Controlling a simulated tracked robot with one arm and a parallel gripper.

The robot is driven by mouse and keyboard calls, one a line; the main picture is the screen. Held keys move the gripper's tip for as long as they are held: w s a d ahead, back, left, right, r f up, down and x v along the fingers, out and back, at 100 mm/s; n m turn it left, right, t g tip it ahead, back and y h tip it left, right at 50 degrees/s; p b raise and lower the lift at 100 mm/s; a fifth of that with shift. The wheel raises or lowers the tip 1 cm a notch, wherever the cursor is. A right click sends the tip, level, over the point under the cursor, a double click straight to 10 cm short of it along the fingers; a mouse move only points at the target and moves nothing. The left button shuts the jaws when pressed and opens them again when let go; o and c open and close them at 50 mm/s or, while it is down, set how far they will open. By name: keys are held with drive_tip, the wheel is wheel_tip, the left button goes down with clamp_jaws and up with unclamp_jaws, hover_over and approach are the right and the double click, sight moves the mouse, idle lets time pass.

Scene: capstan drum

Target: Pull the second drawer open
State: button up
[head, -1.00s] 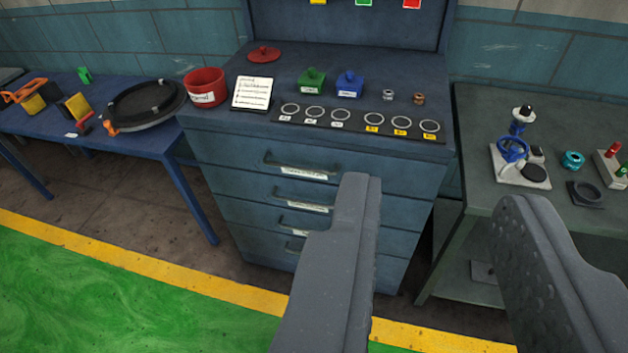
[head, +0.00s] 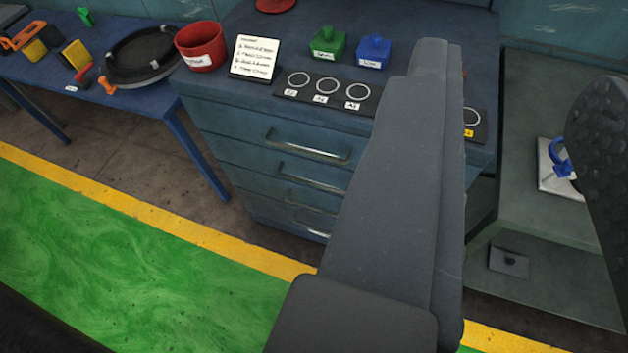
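The blue drawer cabinet (head: 215,118) stands in the middle of the head view with several drawers stacked in its front, each with a bar handle. The second drawer (head: 250,176) from the top looks shut. Its handle (head: 311,179) is visible left of my gripper, its right end close to my finger's outline. My gripper (head: 522,75) is open and empty, fingers wide apart. Its left finger covers the right part of the drawer fronts and of the cabinet top. Its right finger is at the right edge, over the grey bench. No finger visibly touches a handle.
A blue table (head: 118,100) stands left, a grey bench (head: 518,150) right. Green floor in front is clear.

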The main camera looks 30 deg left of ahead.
drive_tip(key=shift+w, duration=0.1)
drive_tip(key=w+a+f+m+y+b, duration=0.1)
drive_tip(key=w+a+f+m, duration=0.2)
drive_tip(key=w+a+f, duration=0.45)
drive_tip(key=w+a+f+m+y+b, duration=0.1)
drive_tip(key=w+a+f+m+b, duration=0.2)
drive_tip(key=w+f, duration=0.75)
drive_tip(key=w+a+f+m+y, duration=0.1)
drive_tip(key=w+a+f+m, duration=0.2)
drive_tip(key=w+a+f, duration=0.7)
wheel_tip(320, 180, down, 22)
drive_tip(key=s+a+m+h+b, duration=0.1)
drive_tip(key=s+a+m+b, duration=0.1)
drive_tip(key=m, duration=0.3)
drive_tip(key=m+h+b, duration=0.3)
drive_tip(key=m+b, duration=0.1)
approach(312, 183)
drive_tip(key=x, duration=1)
drive_tip(key=shift+f, duration=0.45)
drive_tip(key=shift+w, duration=0.1)
drive_tip(key=shift+c, duration=0.3)
clamp_jaws()
